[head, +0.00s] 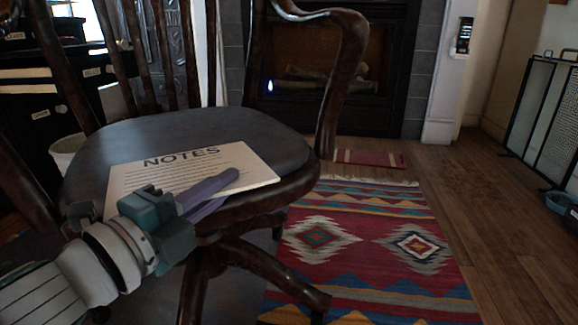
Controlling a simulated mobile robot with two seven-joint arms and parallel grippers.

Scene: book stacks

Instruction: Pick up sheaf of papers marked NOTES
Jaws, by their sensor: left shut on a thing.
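The sheaf of papers marked NOTES (226,160) is a white, lined stack lying on the dark seat of a wooden armchair (115,137). Its printed heading faces up along the far edge. My left gripper (225,188) reaches in from the lower left, over the near edge of the sheaf. Its purple fingers are shut on the sheaf at that near side. The fingers and wrist hide part of the near edge, so I cannot tell whether the sheaf is clear of the seat. My right gripper is out of view.
The chair's curved armrest (345,65) rises right of the sheaf, and its legs spread below. A patterned rug (365,243) covers the floor. A fireplace (320,75) stands behind. The wooden floor (500,255) at right is mostly clear, with a blue bowl (559,202) at the edge.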

